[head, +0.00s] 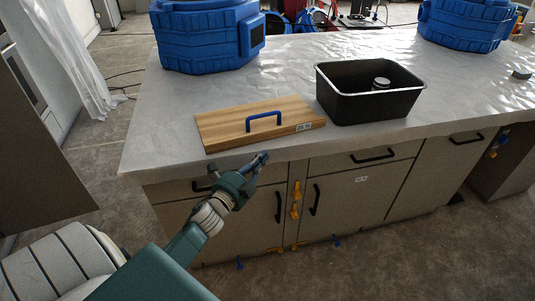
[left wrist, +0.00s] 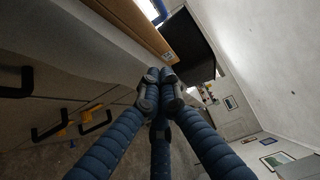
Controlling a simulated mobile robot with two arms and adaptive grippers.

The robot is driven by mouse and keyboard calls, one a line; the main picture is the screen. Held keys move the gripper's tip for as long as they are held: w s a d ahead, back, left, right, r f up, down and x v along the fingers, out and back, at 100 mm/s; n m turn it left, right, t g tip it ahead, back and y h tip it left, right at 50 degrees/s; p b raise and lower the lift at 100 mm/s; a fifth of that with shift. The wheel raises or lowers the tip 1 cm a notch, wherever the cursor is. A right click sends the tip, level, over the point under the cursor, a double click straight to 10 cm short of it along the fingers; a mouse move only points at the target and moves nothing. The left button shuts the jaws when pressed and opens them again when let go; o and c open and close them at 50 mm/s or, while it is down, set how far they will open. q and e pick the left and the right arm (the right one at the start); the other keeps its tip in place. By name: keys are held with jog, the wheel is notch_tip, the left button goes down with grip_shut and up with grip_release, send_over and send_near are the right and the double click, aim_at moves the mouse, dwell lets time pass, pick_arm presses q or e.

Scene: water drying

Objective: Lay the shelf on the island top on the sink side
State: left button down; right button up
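The shelf is a flat light-wood board (head: 225,123) with a blue handle (head: 263,121), lying on the plastic-covered island top (head: 160,120) near its front edge. Part of the board (left wrist: 130,22) also shows at the top of the left wrist view. My left gripper (head: 262,159) is just in front of the island's front edge, below the board and apart from it. Its fingertips (left wrist: 161,80) are together in the left wrist view, with nothing seen between them. My right gripper is not in view.
A black basin (head: 350,108) with a small round object inside stands right of the board. Blue machines (head: 205,38) (head: 465,22) stand at the back left and back right. Black drawer handles (head: 372,156) and yellow clips (head: 295,200) are on the island front. The top between the machines is mostly clear.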

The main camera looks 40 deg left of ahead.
pick_arm(q)
jog(key=shift+s+d+r, duration=0.1)
jog(key=shift+s+d, duration=0.1)
jog(key=shift+s, duration=0.9)
jog(key=shift+s+d+r, duration=0.1)
jog(key=shift+s+d, duration=0.05)
jog(key=shift+s, duration=0.9)
